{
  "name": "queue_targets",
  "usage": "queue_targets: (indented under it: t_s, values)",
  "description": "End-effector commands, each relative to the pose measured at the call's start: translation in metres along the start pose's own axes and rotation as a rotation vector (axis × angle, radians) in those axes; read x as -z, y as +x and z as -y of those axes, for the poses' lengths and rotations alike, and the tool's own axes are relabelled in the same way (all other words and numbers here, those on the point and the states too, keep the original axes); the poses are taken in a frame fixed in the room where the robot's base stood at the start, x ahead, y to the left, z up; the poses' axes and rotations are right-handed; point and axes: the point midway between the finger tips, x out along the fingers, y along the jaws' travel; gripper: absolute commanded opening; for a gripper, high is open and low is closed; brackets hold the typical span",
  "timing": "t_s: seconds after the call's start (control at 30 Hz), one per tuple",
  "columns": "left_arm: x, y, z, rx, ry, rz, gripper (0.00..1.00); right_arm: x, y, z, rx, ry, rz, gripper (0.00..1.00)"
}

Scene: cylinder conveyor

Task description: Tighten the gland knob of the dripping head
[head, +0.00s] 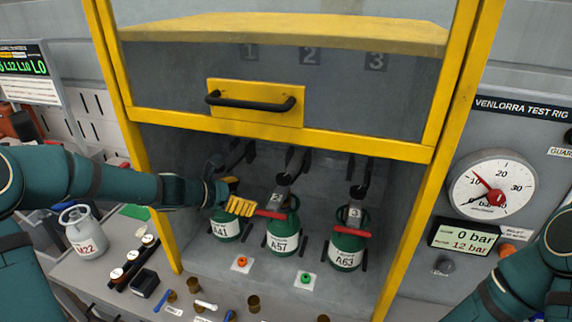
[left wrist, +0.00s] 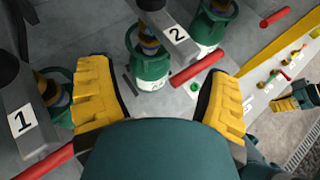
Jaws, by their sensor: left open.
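Three green cylinders stand in the rig bay: A41 (head: 226,228), A51 (head: 283,238) and A63 (head: 347,252). The filling head marked 2 (head: 277,195) and the head marked 3 (head: 355,213) sit above cylinders, each with a red bar. Head 1 (left wrist: 22,122) shows at the left wrist view's left; in the head view my gripper mostly covers it. My left gripper (head: 240,204) is open, near heads 1 and 2; its yellow fingers (left wrist: 160,85) hold nothing visible. What appears to be my right gripper (left wrist: 296,97) shows small, its jaws unclear. I cannot make out a gland knob or drip.
The yellow-framed guard (head: 255,102) is raised above the bay. A red disc (head: 241,262) and a green disc (head: 305,280) lie in front of the cylinders. A grey cylinder (head: 86,235) stands at left. The dial (head: 493,185) and small bench parts are outside the bay.

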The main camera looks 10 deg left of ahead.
Motion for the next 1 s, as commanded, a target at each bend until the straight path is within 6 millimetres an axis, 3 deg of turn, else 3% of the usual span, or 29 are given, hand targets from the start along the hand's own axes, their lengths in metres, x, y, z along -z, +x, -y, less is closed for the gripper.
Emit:
queue_targets:
  t_s: [0.03, 0.1, 0.27, 0.8, 1.0]
  values:
    - [-0.015, -0.009, -0.009, -0.02, -0.038, 0.039, 0.78, 0.001, -0.002, 0.0, -0.001, 0.003, -0.001, 0.0]
    - [-0.027, -0.017, -0.017, -0.036, -0.076, 0.076, 0.78, 0.001, -0.002, -0.001, -0.002, 0.004, -0.001, 0.0]
    - [-0.034, -0.012, -0.021, -0.04, -0.102, 0.099, 0.78, 0.001, -0.002, -0.001, -0.001, 0.003, -0.001, 0.0]
    - [-0.042, 0.085, -0.023, -0.037, -0.099, 0.096, 0.78, 0.0, 0.004, -0.002, -0.002, 0.003, -0.001, 0.0]
    - [-0.045, 0.109, -0.025, -0.039, -0.097, 0.096, 0.78, 0.0, 0.004, -0.002, -0.002, 0.003, -0.001, 0.0]
